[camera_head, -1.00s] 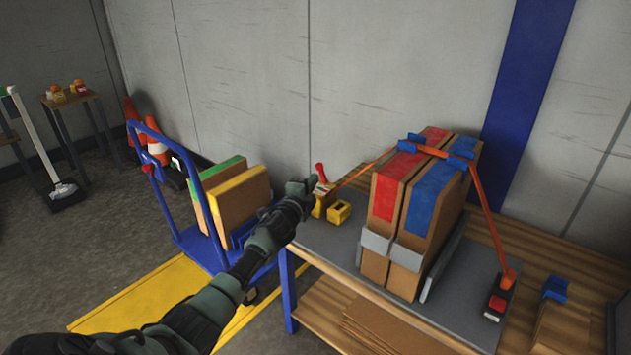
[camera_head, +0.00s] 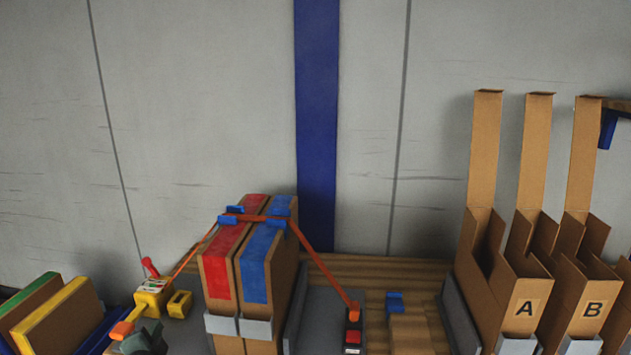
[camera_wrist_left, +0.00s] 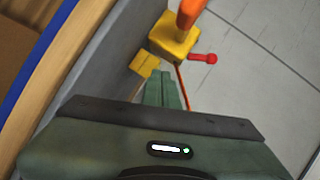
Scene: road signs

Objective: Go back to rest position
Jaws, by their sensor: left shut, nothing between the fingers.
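My left gripper (camera_head: 146,338) shows at the lower left of the head view, beside the yellow ratchet with its orange end and red lever (camera_head: 152,295). In the left wrist view the gripper's green fingers (camera_wrist_left: 164,92) are together with nothing between them. The yellow ratchet (camera_wrist_left: 174,38) is just beyond the fingertips, apart from them as far as I can tell. Two tall cardboard boxes, one with a red band (camera_head: 222,262) and one with a blue band (camera_head: 258,268), stand strapped together by an orange strap (camera_head: 322,265). My right gripper is not in view.
Open cardboard boxes marked A (camera_head: 524,308) and B (camera_head: 592,308) stand at the right. A red and black buckle (camera_head: 353,330) lies on the table right of the strapped boxes. Green- and yellow-edged panels (camera_head: 48,312) are at the lower left. A wall (camera_head: 200,100) stands behind.

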